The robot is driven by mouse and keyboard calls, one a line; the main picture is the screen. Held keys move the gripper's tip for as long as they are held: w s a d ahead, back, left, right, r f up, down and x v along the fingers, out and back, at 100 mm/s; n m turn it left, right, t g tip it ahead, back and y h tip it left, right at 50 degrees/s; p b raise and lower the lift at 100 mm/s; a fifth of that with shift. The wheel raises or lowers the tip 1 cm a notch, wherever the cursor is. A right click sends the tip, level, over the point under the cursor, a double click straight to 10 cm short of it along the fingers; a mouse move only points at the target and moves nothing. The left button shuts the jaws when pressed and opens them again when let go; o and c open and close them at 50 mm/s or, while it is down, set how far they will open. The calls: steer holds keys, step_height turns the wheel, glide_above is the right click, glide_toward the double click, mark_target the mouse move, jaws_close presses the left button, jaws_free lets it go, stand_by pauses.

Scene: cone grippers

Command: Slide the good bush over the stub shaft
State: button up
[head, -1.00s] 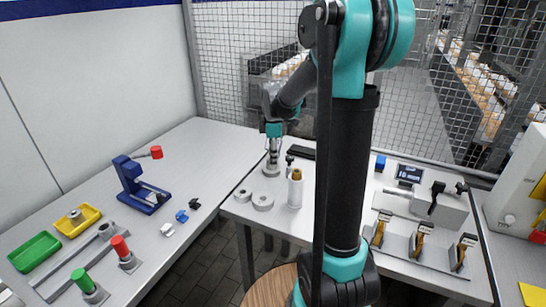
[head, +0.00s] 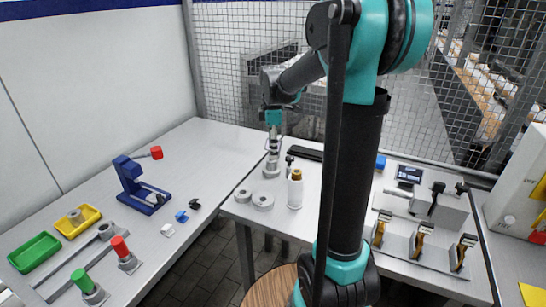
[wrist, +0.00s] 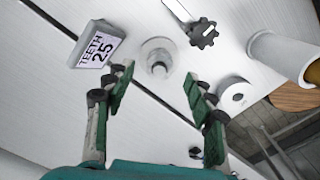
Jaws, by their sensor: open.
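My gripper (head: 273,148) is open and empty in the head view, above the stub shaft (head: 271,169) on the table. In the wrist view the stub shaft (wrist: 159,67) shows between and beyond the spread fingers of my gripper (wrist: 158,85), apart from them. A pale round collar surrounds the shaft; I cannot tell whether it is a bush or part of the base. Two grey rings, a left ring (head: 243,195) and a right ring (head: 263,202), lie nearer in the head view. One ring (wrist: 236,95) shows right of the fingers in the wrist view. I cannot tell which is good.
A white bottle-like cylinder (head: 295,190) stands right of the rings. A blue press (head: 140,188) and yellow tray (head: 77,221) stand on the left table.

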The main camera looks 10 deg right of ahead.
step_height(320, 180, up, 7)
stand_by(0.3)
